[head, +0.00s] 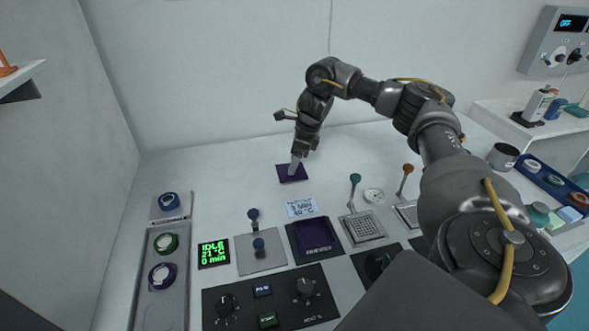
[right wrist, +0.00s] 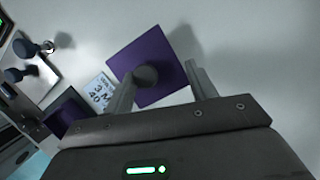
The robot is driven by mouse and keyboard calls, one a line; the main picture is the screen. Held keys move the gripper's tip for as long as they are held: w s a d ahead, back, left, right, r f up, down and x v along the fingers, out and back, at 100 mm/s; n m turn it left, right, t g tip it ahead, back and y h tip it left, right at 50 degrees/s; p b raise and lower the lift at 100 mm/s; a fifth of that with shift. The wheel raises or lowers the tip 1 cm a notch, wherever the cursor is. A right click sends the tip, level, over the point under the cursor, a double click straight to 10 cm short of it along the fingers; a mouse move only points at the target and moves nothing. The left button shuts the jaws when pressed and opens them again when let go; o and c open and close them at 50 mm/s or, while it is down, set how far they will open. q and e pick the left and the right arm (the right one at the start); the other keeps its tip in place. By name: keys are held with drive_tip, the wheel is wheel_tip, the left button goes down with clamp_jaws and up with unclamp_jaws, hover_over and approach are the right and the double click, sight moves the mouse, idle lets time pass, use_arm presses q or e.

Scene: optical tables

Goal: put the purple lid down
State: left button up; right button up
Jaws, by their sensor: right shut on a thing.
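The purple lid (head: 286,177) is a flat square plate near the back of the white bench top. In the right wrist view the purple lid (right wrist: 166,60) has a dark round knob (right wrist: 146,75) on top. My right gripper (head: 297,162) comes down onto it from above. In the right wrist view its fingers (right wrist: 161,90) stand on either side of the knob and hold the lid. A shadow lies beside the lid; I cannot tell whether it touches the bench. A square purple-lined well (head: 315,233) sits uncovered in the front panel. My left gripper is not in view.
A label card (head: 300,207) lies between lid and well. A plate with blue-black knobs (head: 260,256), a green display (head: 213,253) and a green-topped lever (head: 355,190) stand nearby. The bench left and behind the lid is clear up to the wall.

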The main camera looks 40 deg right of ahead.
drive_tip(key=shift+w+d+f+p, duration=0.1)
drive_tip(key=shift+f+p, duration=0.2)
drive_tip(key=shift+f, duration=0.65)
drive_tip(key=shift+w+d+f+p, duration=0.1)
drive_tip(key=shift+f+p, duration=0.15)
drive_tip(key=shift+f, duration=0.65)
drive_tip(key=o, duration=1)
drive_tip(key=shift+f, duration=0.1)
drive_tip(key=b+v, duration=0.1)
drive_tip(key=v, duration=0.3)
drive_tip(key=shift+r, duration=0.45)
drive_tip(key=p+v, duration=0.2)
drive_tip(key=v, duration=0.5)
drive_tip(key=shift+s+r+p, duration=0.15)
drive_tip(key=shift+r+p, duration=0.05)
drive_tip(key=shift+p, duration=0.15)
